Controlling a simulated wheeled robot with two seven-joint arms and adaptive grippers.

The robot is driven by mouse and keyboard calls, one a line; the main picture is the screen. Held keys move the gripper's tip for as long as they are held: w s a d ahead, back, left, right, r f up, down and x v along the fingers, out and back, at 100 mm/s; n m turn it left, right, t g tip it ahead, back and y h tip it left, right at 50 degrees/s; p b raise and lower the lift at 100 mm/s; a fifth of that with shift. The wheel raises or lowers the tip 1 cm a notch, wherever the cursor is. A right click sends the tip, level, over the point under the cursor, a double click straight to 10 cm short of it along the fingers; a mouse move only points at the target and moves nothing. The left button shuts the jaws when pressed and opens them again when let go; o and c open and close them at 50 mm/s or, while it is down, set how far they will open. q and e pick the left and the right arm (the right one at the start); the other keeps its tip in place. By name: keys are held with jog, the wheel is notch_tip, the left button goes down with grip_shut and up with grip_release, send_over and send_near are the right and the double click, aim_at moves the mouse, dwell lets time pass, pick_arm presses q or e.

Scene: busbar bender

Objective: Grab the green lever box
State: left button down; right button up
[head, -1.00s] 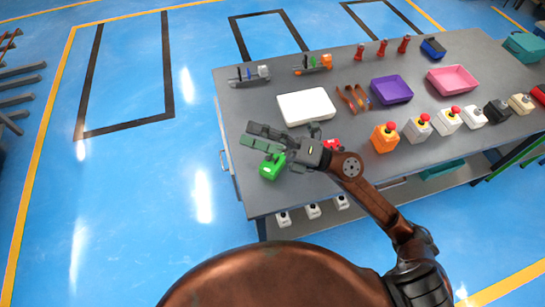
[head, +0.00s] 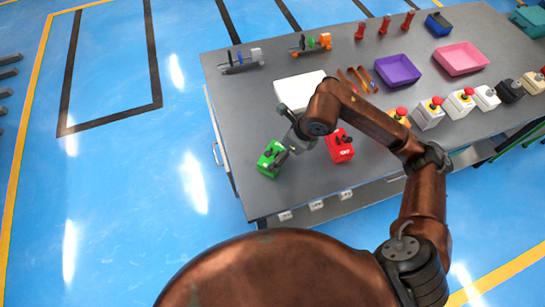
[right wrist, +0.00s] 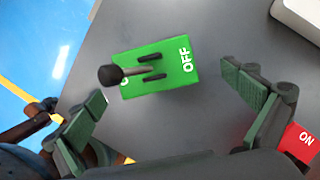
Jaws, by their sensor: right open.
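The green lever box (head: 270,158) sits on the grey table near its front left corner. In the right wrist view the green lever box (right wrist: 165,72) shows a black-knobbed lever and the word OFF. My right gripper (head: 286,130) is above and beside it in the head view, partly hidden by its own arm. In the right wrist view the right gripper (right wrist: 165,110) is open, its fingers spread left and right of the box with gaps, not touching it. My left gripper is not in view.
A red lever box (head: 340,148) stands just right of the green one. A white tray (head: 290,92) lies behind. Emergency-stop boxes (head: 429,113), a purple tray (head: 398,70) and a pink tray (head: 460,58) are further right.

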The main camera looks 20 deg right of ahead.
aim_at(274, 155)
jog(key=x, duration=0.5)
jog(key=shift+s+a+r+b, duration=0.1)
jog(key=shift+s+a+b, duration=0.05)
jog(key=shift+a+b, duration=0.25)
jog(key=shift+c, duration=0.4)
jog(key=c, duration=1.4)
jog(key=shift+r, duration=0.1)
